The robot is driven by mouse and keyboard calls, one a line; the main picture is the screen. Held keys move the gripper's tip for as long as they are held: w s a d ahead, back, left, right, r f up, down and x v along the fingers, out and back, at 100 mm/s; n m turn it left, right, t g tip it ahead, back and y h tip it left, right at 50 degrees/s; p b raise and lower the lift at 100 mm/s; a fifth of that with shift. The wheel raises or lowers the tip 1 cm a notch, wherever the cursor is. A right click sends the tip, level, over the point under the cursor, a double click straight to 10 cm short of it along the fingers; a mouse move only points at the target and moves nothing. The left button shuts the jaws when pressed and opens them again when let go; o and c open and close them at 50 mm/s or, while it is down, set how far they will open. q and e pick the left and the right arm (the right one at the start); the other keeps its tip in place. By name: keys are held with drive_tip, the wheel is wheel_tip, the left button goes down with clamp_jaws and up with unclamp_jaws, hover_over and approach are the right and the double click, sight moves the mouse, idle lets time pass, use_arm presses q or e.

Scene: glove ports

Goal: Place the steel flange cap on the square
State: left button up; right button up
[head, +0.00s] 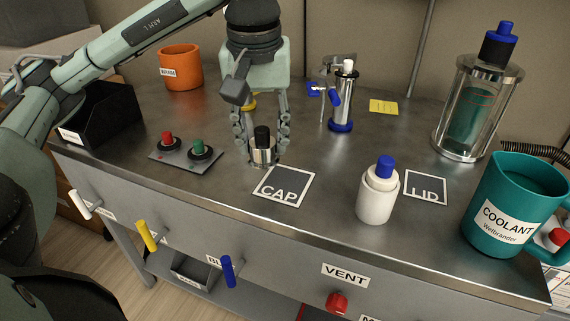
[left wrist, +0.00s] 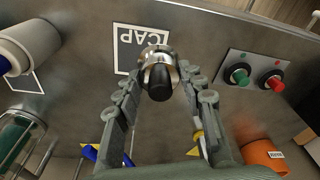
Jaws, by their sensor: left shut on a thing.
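The steel flange cap (head: 263,158) is a short shiny cylinder with a black knob on top. My left gripper (head: 262,148) points down and is shut on it, one finger on each side. The cap is upright, just behind the dark white-edged square marked CAP (head: 294,182); I cannot tell whether it touches the table. In the left wrist view the cap (left wrist: 152,55) sits between the fingertips (left wrist: 161,82) and overlaps the edge of the CAP square (left wrist: 125,60). My right gripper is not in view.
On the steel bench (head: 225,185), a panel with red and green buttons (head: 185,152) lies left of the cap. A white bottle with a blue top (head: 377,197) stands right of the CAP square. Beyond are the LID square (head: 425,188) and a teal COOLANT jug (head: 508,215). A dispenser (head: 343,100) stands behind.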

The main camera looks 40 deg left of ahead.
use_arm(q)
drive_tip(key=shift+w+d+f, duration=0.4)
drive_tip(key=shift+w+d, duration=0.1)
drive_tip(key=shift+w, duration=0.1)
drive_tip(key=shift+w+d+f, duration=0.4)
drive_tip(key=shift+w+d, duration=0.05)
drive_tip(key=shift+w, duration=0.1)
drive_tip(key=shift+w+d+f, duration=0.25)
drive_tip(key=shift+w+f, duration=0.05)
drive_tip(key=shift+f, duration=0.1)
wheel_tip(320, 180, down, 3)
drive_tip(key=shift+f, duration=0.4)
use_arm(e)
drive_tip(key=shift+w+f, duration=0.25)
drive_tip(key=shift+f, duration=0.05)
use_arm(q)
drive_tip(key=shift+f, duration=0.1)
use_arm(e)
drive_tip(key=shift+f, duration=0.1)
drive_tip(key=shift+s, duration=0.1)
use_arm(q)
drive_tip(key=o, duration=1.3)
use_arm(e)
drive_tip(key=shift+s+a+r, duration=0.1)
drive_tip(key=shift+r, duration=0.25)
